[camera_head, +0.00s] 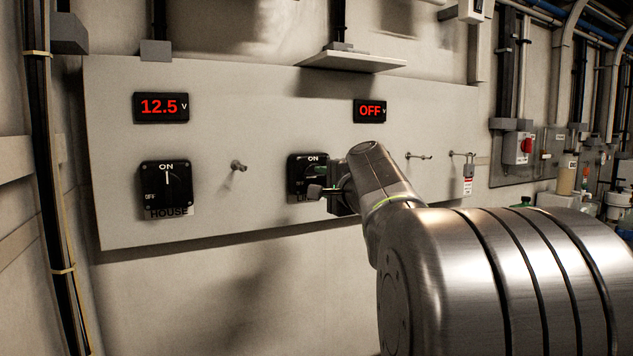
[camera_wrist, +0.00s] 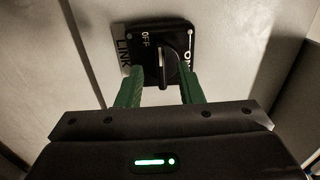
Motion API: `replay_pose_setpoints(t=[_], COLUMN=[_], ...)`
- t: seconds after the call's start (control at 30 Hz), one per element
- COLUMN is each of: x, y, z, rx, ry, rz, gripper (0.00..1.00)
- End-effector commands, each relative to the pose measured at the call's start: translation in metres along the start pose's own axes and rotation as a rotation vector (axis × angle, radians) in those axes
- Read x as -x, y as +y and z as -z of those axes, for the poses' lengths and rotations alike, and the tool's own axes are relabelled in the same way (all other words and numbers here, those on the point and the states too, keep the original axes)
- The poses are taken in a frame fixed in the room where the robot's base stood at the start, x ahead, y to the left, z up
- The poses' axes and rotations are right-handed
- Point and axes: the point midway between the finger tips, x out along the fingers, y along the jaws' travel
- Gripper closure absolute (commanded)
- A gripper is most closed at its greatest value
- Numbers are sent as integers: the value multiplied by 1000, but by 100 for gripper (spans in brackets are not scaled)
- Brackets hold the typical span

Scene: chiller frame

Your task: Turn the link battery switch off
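The link battery switch (camera_head: 301,168) is a black square plate with a handle, on the grey panel below a red "OFF" readout (camera_head: 370,111). In the head view my gripper partly covers it. In the wrist view its handle (camera_wrist: 163,72) stands upright, with its white line toward the OFF mark, and ON is to the right. My gripper (camera_wrist: 162,88) is open in front of the switch, and it also shows in the head view (camera_head: 322,191). Its green fingers are on either side of the handle's near end, with gaps visible. Whether they reach around it is unclear.
The house switch (camera_head: 167,186), pointing to ON, is at the left under a 12.5 V readout (camera_head: 161,107). A peg (camera_head: 238,166) sticks out between the switches. Hooks and a hanging padlock with a red tag (camera_head: 467,178) are at the right. A small shelf (camera_head: 351,61) juts out above.

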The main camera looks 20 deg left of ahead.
Motion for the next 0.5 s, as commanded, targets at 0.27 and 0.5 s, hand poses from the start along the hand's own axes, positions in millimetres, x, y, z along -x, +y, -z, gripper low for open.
replay_pose_setpoints(t=[0.27, 0.5], x=[62, 92], y=[0, 1], z=[1, 0], rx=[2, 0], ry=[4, 2], rz=[1, 0], gripper=[66, 66])
